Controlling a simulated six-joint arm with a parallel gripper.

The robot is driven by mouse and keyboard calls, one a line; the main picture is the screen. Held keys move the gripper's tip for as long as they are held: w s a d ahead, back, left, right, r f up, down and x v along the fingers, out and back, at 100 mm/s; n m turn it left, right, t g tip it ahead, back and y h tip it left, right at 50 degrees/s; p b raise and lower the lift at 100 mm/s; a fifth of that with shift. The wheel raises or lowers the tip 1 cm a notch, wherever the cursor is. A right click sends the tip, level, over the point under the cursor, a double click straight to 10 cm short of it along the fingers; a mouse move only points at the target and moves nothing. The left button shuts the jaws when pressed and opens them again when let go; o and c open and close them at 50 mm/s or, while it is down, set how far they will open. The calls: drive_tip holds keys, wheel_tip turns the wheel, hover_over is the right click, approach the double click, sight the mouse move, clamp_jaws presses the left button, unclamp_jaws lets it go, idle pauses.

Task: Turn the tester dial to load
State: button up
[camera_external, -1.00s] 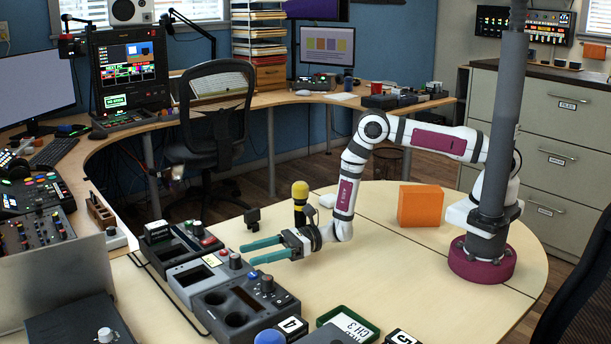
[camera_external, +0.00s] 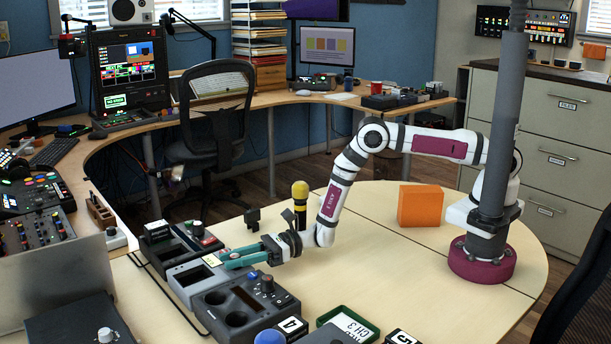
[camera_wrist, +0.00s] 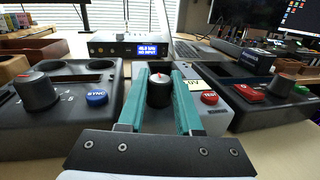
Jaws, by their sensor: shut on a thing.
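The tester is a light grey box (camera_external: 190,284) at the near left of the table. In the wrist view its grey face (camera_wrist: 215,117) carries a red TEST button (camera_wrist: 209,98), a yellow label (camera_wrist: 193,85) and a dark dial (camera_wrist: 159,92) with a red and white mark on top. My gripper (camera_external: 230,260) reaches the tester from the right, its teal fingers low over the face. In the wrist view, the gripper (camera_wrist: 160,80) is shut on the dial, one finger on each side. The fingers hide the dial's surroundings, and I cannot read its setting.
A dark grey box with a knob (camera_external: 267,284) and a blue SYNC button (camera_wrist: 96,98) stands close beside the tester. Another dark box (camera_external: 180,240) is on the other side. A yellow-topped microphone (camera_external: 300,195) and orange block (camera_external: 420,206) stand behind. The table's middle is clear.

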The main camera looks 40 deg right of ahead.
drive_tip(key=shift+t, duration=0.3)
clamp_jaws()
drive_tip(key=m+t+h, duration=0.1)
drive_tip(key=m+t, duration=0.1)
drive_tip(key=shift+s+a+t, duration=0.1)
drive_tip(key=shift+s+t, duration=0.05)
drive_tip(key=shift+t, duration=0.25)
drive_tip(key=shift+m+t+h, duration=0.9)
drive_tip(key=shift+m+t, duration=0.4)
drive_tip(key=shift+t, duration=0.5)
drive_tip(key=o, duration=1)
unclamp_jaws()
drive_tip(key=v, duration=1.6)
drive_tip(key=shift+c, duration=0.2)
